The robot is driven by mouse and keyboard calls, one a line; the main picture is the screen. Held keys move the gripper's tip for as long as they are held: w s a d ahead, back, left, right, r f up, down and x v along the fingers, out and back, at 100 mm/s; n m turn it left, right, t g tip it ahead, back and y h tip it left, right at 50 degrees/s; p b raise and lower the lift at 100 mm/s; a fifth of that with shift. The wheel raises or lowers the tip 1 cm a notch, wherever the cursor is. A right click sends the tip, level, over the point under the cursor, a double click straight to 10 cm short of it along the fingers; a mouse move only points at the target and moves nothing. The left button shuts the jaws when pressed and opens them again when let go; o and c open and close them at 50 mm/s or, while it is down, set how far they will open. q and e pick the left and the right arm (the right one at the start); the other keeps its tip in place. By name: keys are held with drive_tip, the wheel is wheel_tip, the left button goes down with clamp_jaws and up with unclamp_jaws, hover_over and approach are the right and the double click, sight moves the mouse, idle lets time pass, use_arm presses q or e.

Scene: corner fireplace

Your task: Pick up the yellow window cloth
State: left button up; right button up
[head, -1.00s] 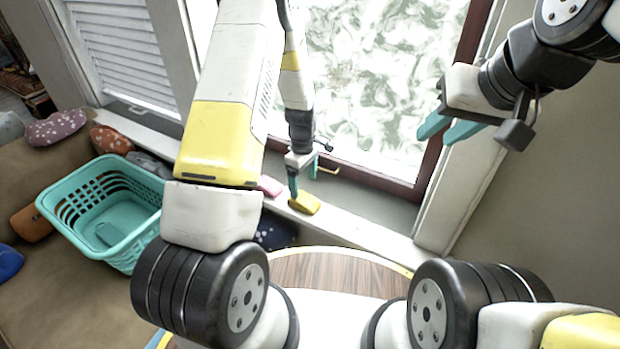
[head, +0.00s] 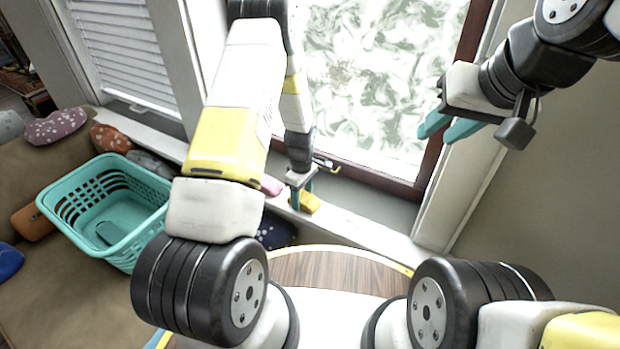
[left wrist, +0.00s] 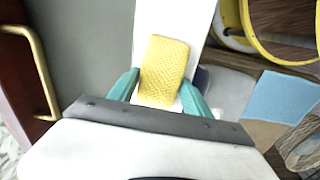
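The yellow window cloth (head: 309,202) lies on the white windowsill (head: 365,231) below the window. In the left wrist view the yellow cloth (left wrist: 165,71) is a textured block between the two teal fingers. My left gripper (head: 301,198) points down at it, and its open fingertips (left wrist: 160,96) sit on either side of the cloth's near part. I cannot tell whether the fingers touch it. My right gripper (head: 449,130) is open and empty, raised in front of the window's right frame.
A pink item (head: 271,185) lies on the sill left of the cloth, partly behind my arm. A teal basket (head: 107,207) stands on the sofa at left. A brass window handle (left wrist: 36,72) is close to my left gripper. A round wooden table (head: 330,270) is in front.

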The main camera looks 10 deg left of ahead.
sight(303, 198)
use_arm(q)
drive_tip(key=c, duration=0.6)
drive_tip(key=shift+c, duration=0.3)
drive_tip(key=shift+r, duration=0.45)
drive_tip(key=r, duration=0.2)
drive_tip(key=s, duration=0.1)
drive_tip(key=shift+d+r, duration=0.25)
drive_tip(key=shift+r, duration=0.15)
drive_tip(key=s+d+r, duration=0.1)
drive_tip(key=s+d, duration=0.4)
drive_tip(key=s, duration=0.9)
drive_tip(key=shift+d+r, duration=0.15)
drive_tip(key=shift+d, duration=0.05)
